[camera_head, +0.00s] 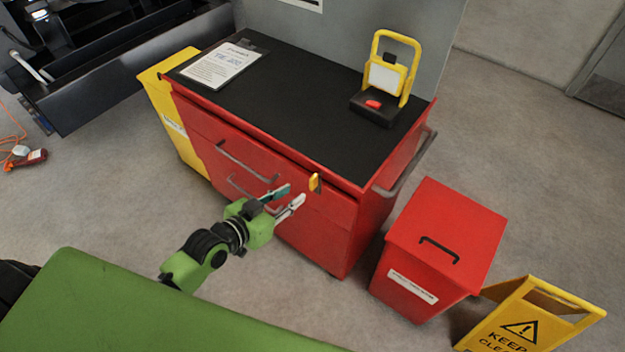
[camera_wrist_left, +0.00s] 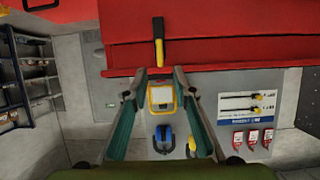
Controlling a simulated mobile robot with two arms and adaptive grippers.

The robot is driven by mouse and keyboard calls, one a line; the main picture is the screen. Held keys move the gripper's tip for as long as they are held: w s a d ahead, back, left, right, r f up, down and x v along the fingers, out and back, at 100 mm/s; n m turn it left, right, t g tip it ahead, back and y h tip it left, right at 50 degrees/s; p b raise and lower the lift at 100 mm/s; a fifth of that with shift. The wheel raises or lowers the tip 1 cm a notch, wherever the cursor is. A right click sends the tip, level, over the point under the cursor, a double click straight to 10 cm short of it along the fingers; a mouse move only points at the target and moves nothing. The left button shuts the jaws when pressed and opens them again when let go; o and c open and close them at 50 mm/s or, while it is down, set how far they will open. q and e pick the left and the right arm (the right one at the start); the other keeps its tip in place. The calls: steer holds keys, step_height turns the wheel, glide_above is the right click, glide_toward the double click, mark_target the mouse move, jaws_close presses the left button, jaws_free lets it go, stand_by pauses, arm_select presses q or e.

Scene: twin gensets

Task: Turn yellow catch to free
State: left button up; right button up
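The yellow catch (camera_head: 314,183) is a small upright tab on the front of the red tool cabinet (camera_head: 330,212), right of the drawer handles. In the left wrist view the catch (camera_wrist_left: 159,28) shows as a narrow yellow bar with a dark end. My left gripper (camera_head: 295,194) is open, with its fingers apart and empty. It is close to the cabinet front, just left of the catch in the head view. In the left wrist view the catch lies just beyond the fingertips (camera_wrist_left: 159,72), about centred between them. My right gripper is not in view.
The black cabinet top (camera_head: 290,95) bears a clipboard (camera_head: 222,65) and a yellow work lamp (camera_head: 387,76). A grey handle (camera_head: 410,165) projects from the cabinet's right side. A red bin (camera_head: 440,240) and a yellow floor sign (camera_head: 520,318) stand to the right.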

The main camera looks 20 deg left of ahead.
mark_target(310, 183)
arm_select(q)
steer(key=x, duration=1)
steer(key=shift+w+d+f, duration=0.15)
steer(key=shift+w+f, duration=0.05)
steer(key=shift+w, duration=0.05)
jaws_close()
